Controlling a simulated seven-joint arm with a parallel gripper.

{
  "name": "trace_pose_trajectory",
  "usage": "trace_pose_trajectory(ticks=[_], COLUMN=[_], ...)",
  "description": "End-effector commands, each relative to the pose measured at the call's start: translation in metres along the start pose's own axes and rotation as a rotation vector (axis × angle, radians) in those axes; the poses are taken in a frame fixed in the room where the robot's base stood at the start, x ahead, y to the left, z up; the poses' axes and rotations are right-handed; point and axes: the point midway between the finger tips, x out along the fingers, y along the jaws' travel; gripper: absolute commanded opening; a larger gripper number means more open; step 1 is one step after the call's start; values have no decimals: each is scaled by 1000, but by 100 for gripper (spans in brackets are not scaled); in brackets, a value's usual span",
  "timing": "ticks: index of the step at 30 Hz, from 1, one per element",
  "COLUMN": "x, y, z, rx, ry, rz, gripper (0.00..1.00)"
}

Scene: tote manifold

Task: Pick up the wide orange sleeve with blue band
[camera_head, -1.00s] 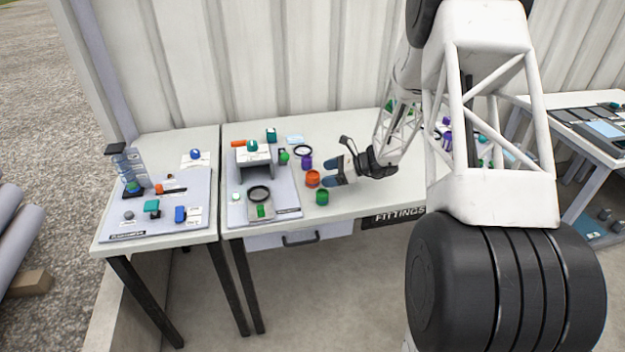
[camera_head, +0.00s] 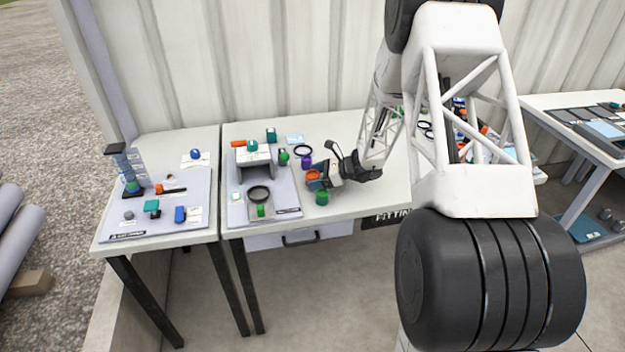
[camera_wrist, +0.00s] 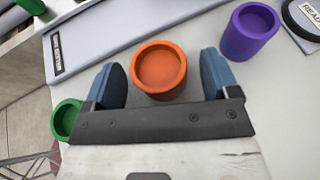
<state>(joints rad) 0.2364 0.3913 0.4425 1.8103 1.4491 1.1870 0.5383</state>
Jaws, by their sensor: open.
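The wide orange sleeve (camera_wrist: 159,70) stands upright on the white table in the wrist view, its round opening facing up. In the head view the orange sleeve (camera_head: 312,176) is partly hidden by my gripper. A blue band cannot be made out on it from these views. My gripper (camera_wrist: 168,82) is open, with one blue-padded finger on each side of the sleeve. Small gaps show between the pads and the sleeve, so it does not look gripped. In the head view my gripper (camera_head: 318,177) reaches in from the right.
A purple sleeve (camera_wrist: 250,31) stands to the right of the orange one in the wrist view. A green sleeve (camera_wrist: 66,119) stands near the left finger. A grey board (camera_head: 236,213) with several parts lies to the left. Bare table lies around the sleeve.

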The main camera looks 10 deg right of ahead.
Motion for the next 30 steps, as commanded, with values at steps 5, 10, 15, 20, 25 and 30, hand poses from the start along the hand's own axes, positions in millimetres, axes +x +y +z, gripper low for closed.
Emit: trace_pose_trajectory(ticks=[5, 10, 15, 20, 25, 30], x=[0, 0, 0, 0, -1, -5], y=[0, 0, 0, 0, 0, 0], z=[0, 0, 0, 0, 2, 11], rx=[0, 0, 0, 0, -1, -2], ry=[0, 0, 0, 0, 0, 0], rz=[0, 0, 0, 0, 0, 0], gripper=[76, 50, 27, 27, 27, 27])
